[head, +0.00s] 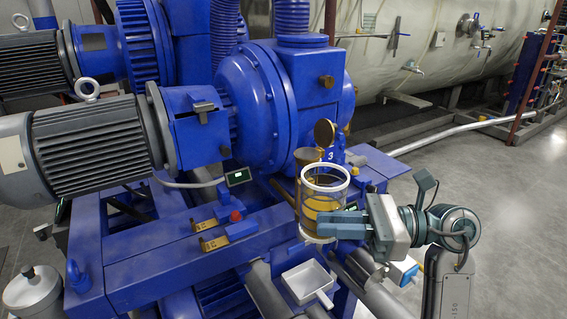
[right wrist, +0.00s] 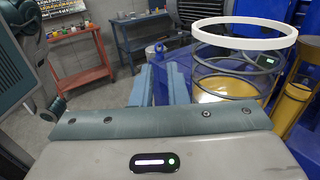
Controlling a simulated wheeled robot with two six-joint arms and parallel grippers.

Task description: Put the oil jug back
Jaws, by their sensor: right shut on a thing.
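The oil jug (head: 326,178) is a clear cylinder with a white rim, held upright in front of the blue pump. Amber shows through its lower part; I cannot tell whether this is oil inside or brass behind. It also shows at the right in the right wrist view (right wrist: 245,33). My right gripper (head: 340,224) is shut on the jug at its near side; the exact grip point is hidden. In the right wrist view its fingers (right wrist: 160,84) are close together, left of the jug's clear wall. My left gripper is not in view.
A brass filler cup (head: 305,158) with a raised round lid (head: 324,132) stands just behind the jug, by a "3" label. A white square pan (head: 309,281) is below. The blue pump (head: 270,95) fills the middle. Grey floor (head: 500,190) is open at right.

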